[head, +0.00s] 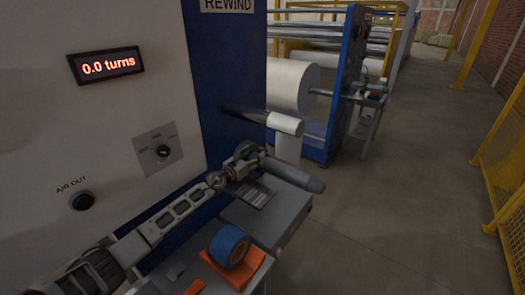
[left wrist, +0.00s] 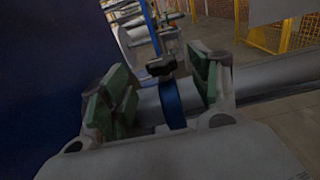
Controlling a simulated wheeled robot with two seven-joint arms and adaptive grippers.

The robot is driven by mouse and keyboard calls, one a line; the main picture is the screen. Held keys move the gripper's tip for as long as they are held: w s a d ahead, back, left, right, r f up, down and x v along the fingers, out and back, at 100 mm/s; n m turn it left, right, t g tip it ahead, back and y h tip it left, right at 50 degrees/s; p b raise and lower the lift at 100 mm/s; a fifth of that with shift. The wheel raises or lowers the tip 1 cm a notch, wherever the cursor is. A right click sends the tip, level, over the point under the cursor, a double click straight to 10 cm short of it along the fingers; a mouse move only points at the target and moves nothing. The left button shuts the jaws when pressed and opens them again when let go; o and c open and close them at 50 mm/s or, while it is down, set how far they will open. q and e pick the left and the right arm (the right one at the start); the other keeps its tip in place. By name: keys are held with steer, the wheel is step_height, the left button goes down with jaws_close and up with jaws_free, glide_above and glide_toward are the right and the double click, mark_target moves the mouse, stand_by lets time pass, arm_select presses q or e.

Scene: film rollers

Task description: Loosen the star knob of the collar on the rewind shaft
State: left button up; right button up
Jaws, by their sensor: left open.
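The rewind shaft (head: 308,184) is a grey bar, its free end pointing right in the head view; it also crosses the left wrist view (left wrist: 272,78). A blue collar (left wrist: 173,104) sits around the shaft in the left wrist view, with a dark star knob (left wrist: 161,66) standing up from it. My left gripper (head: 257,158) is at the shaft in the head view, hiding the collar and knob there. In the left wrist view its green-padded jaws (left wrist: 162,84) are open, one on each side of the knob and collar, with gaps visible. My right gripper is not in view.
A panel on the left has a display (head: 107,65) reading "0.0 turns" and a selector switch (head: 162,152). A blue tape roll (head: 229,244) rests on an orange holder below the shaft. White film rolls (head: 293,86) stand behind. The floor at right is clear up to yellow fencing (head: 505,165).

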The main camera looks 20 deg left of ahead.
mark_target(259, 151)
arm_select(q)
steer(key=shift+x, duration=0.85)
steer(key=shift+b+x, duration=0.6)
steer(key=shift+x, duration=0.85)
steer(key=shift+w+d, duration=0.2)
steer(key=shift+w, duration=0.35)
steer(key=shift+w+d, duration=0.15)
steer(key=shift+w, duration=0.2)
steer(key=c, duration=1)
steer(key=shift+c, duration=0.2)
